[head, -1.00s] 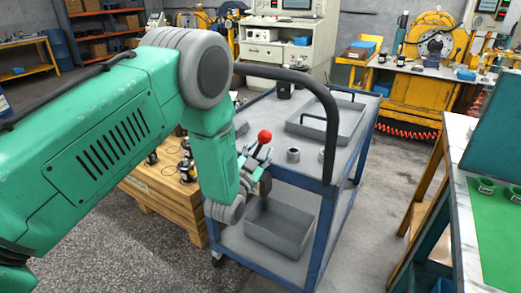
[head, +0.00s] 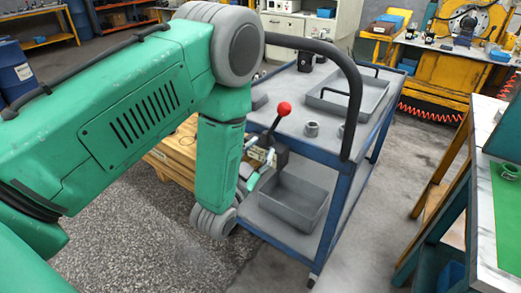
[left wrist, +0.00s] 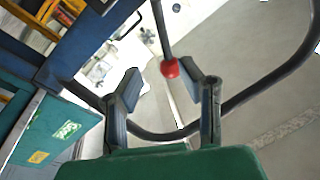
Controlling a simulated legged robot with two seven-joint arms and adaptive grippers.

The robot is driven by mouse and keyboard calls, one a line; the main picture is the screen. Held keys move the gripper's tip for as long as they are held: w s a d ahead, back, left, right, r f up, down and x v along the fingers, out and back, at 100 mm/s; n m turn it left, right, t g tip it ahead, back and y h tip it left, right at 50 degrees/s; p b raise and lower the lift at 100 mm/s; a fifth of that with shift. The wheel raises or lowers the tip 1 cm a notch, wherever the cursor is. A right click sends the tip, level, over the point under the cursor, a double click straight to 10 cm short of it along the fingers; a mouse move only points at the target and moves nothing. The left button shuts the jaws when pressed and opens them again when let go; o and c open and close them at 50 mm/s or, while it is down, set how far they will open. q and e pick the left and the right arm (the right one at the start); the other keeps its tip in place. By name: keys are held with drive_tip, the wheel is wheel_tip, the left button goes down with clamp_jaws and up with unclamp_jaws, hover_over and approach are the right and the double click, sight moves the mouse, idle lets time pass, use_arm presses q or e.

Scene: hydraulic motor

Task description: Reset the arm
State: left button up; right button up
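My left arm (head: 120,120) comes in from the left in the head view, bent at a large joint with its lower link pointing down. My left gripper (left wrist: 160,70) shows clearly in the left wrist view, with its two fingers spread apart and nothing clamped between them. A lever with a red knob (head: 283,108) stands beside the lower link, near the cart's left side. In the left wrist view the red knob (left wrist: 170,68) appears close to the right fingertip; I cannot tell whether they touch. In the head view the fingers are largely hidden. My right gripper is not in view.
A blue-framed cart (head: 345,205) with a black curved handle (head: 352,85) stands close by the arm. It carries a grey tray (head: 372,102), a metal cup (head: 311,129) and a lower bin (head: 293,205). A workbench (head: 484,200) stands at right. Floor is clear in front.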

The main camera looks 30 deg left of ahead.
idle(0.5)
use_arm(q)
drive_tip(key=s+f+n+g, duration=0.2)
drive_tip(key=s+f+g, duration=0.9)
drive_tip(key=f, duration=0.6)
drive_tip(key=s+d+f+n+g, duration=0.1)
drive_tip(key=s+g, duration=0.3)
drive_tip(key=s, duration=0.6)
drive_tip(key=s+f+g+h, duration=0.1)
drive_tip(key=s+f+g, duration=0.3)
drive_tip(key=s, duration=0.7)
drive_tip(key=shift+s+d+f+n, duration=0.15)
drive_tip(key=shift+d+n, duration=0.25)
